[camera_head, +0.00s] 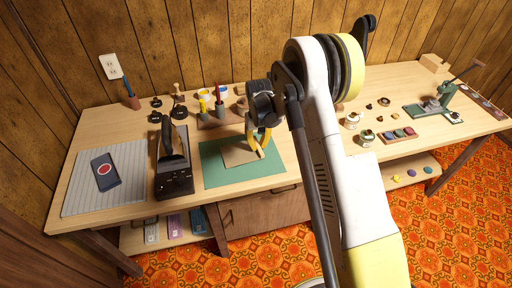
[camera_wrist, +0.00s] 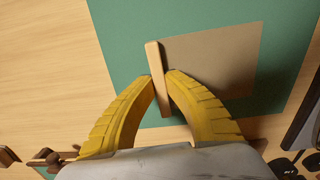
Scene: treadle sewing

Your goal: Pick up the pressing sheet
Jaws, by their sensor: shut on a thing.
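The pressing sheet (camera_head: 238,157) is a flat tan-brown sheet over the green mat (camera_head: 211,176), with a pale wooden bar (camera_wrist: 154,58) along one edge. In the wrist view the brown sheet (camera_wrist: 225,55) spreads out to the right of the bar. My gripper (camera_head: 260,147) has its yellow fingers closed on the bar, one on each side, as the wrist view shows (camera_wrist: 160,82). The sheet looks level; whether it touches the mat or is slightly above it I cannot tell. The fingers hide a small part of the bar.
A black press (camera_head: 174,175) stands just left of the mat, beside a striped grey pad (camera_head: 125,190) with a dark blue packet (camera_head: 104,171). Pots and tools (camera_head: 219,107) stand behind the mat. Small cups (camera_head: 352,121) and a green hand press (camera_head: 440,101) are at the right.

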